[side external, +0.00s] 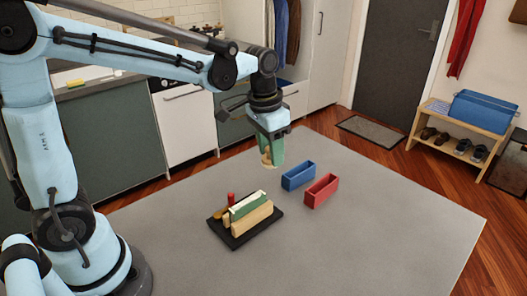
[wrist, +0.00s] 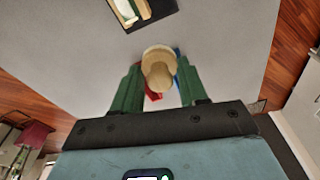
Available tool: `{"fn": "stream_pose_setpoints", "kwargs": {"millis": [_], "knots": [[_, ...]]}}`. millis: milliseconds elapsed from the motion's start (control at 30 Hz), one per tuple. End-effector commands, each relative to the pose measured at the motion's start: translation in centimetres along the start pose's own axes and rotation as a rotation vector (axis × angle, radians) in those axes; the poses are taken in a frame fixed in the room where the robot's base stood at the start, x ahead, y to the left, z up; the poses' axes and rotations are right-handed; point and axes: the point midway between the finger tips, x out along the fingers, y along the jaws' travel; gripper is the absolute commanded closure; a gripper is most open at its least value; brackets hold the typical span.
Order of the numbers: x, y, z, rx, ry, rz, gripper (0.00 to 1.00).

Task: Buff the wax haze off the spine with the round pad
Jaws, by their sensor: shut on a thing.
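My gripper (side external: 271,150) is raised above the table, its green fingers pointing down. It is shut on a tan round pad (side external: 266,157). In the wrist view the pad (wrist: 158,57) sits between the two green fingers of my gripper (wrist: 158,80), its pale round face showing. The green book (side external: 249,205) stands in a wooden holder (side external: 253,219) on a black tray (side external: 233,242), with a pale whitish strip along its upward spine. The pad is apart from the book, above and to its right. The book shows only partly at the wrist view's top edge.
A red upright item (side external: 231,198) and a brownish round piece (side external: 217,214) are by the holder's left end. A blue bin (side external: 298,176) and a red bin (side external: 321,190) stand to the right of the tray. The grey table's right and front are clear.

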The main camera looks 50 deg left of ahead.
Motion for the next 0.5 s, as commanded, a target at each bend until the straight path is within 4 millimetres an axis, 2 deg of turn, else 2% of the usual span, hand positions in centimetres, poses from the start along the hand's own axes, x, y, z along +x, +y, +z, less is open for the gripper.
{"fn": "stream_pose_setpoints", "kwargs": {"millis": [233,367,500], "knots": [[-3.0,2.2,1.8,0.003,0.000,0.000,0.82],[-3.4,2.7,2.2,0.002,0.000,0.000,0.82],[-2.8,2.7,2.3,0.001,0.000,0.000,0.82]]}}
